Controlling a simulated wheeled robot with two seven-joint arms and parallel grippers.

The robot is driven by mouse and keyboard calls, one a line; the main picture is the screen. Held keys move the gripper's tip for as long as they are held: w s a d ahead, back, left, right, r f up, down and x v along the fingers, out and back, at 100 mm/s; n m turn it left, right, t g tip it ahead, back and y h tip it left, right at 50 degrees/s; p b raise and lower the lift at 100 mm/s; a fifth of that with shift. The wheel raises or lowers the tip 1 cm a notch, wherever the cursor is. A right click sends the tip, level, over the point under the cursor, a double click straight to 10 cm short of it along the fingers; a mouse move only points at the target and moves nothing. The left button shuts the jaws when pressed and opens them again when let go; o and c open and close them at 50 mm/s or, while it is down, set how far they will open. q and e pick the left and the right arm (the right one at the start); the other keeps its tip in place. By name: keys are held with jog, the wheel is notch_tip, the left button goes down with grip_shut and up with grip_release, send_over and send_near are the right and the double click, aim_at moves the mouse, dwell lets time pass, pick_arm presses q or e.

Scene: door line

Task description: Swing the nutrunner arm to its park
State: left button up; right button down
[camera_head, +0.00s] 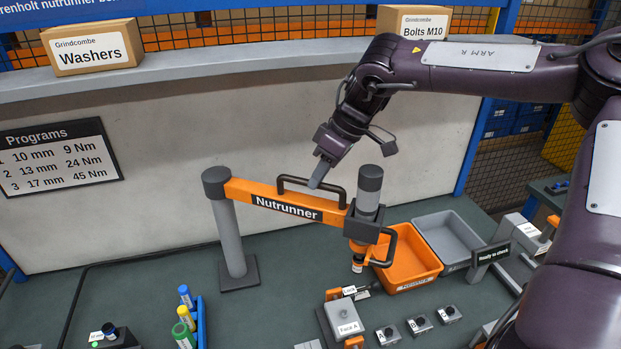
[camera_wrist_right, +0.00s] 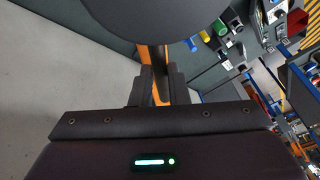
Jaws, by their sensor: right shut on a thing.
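The orange nutrunner arm (camera_head: 245,192) reaches right from the cap of a grey post (camera_head: 231,235) on the bench. A black bar handle (camera_head: 292,180) stands on top of the arm. The grey and black nutrunner tool (camera_head: 369,183) hangs upright at the arm's free end, by the left edge of the orange bin. My right gripper (camera_head: 319,175) is shut on the bar handle from above. In the right wrist view its fingers (camera_wrist_right: 158,85) close in front of the orange arm (camera_wrist_right: 152,55); the grip itself is partly hidden. No park marking is clear. My left gripper is not in view.
An orange bin (camera_head: 433,262) and a grey bin (camera_head: 480,238) stand right of the tool. A Face A fixture (camera_head: 343,316) and several button boxes (camera_head: 419,325) sit in front. Colored bottles (camera_head: 187,297) stand in a blue rack front left. The bench around the post is clear.

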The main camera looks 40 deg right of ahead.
jog(key=shift+w+d+n+g+p, duration=0.25)
jog(key=shift+w+d+n, duration=0.35)
jog(key=shift+d, duration=0.2)
jog(key=shift+w+d+n+g+p, duration=0.2)
jog(key=shift+w+d+n, duration=0.3)
jog(key=shift+w+d, duration=0.2)
jog(key=c, duration=1.4)
grip_release()
jog(key=shift+c, duration=0.2)
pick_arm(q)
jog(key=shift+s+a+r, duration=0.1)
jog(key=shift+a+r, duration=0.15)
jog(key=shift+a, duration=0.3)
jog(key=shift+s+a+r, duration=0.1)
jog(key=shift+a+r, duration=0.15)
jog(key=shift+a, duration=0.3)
pick_arm(e)
jog(key=shift+o, duration=0.2)
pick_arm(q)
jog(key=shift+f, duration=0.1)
pick_arm(e)
jog(key=shift+d+r, duration=0.1)
pick_arm(q)
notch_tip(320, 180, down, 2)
jog(key=shift+b, duration=1.1)
pick_arm(e)
jog(key=v, duration=0.7)
jog(key=shift+d+r, duration=0.2)
